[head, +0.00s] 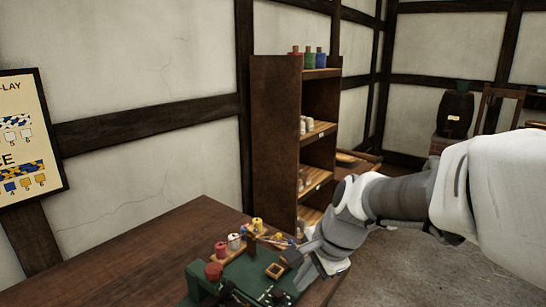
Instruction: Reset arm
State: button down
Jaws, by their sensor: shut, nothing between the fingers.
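My arm reaches in from the right, and my gripper (292,259) is at its end, low in the middle of the head view. It is small and dark here, shut and empty, above the right part of a green work board (247,275). A small square wooden frame (275,270) is just left of it. I cannot tell whether the two touch.
The board lies on a brown wooden table (140,250) with red (221,249), white (234,241) and yellow (257,225) spools. A tall wooden shelf (275,150) stands behind. A barrel (455,114) is at the back right. The table's left part is clear.

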jog(key=s+d+r+n+t+h, duration=0.1)
jog(key=s+d+r+n, duration=0.2)
jog(key=s+n, duration=0.3)
jog(key=s+d+r+n+t+h, duration=0.1)
jog(key=s+d+r+n+h, duration=0.1)
jog(key=s+d+n, duration=0.3)
jog(key=s+r+n, duration=0.1)
jog(key=s, duration=0.2)
jog(key=shift+s+d+n+p, duration=0.15)
jog(key=shift+s+n+p, duration=0.15)
jog(key=shift+s, duration=0.1)
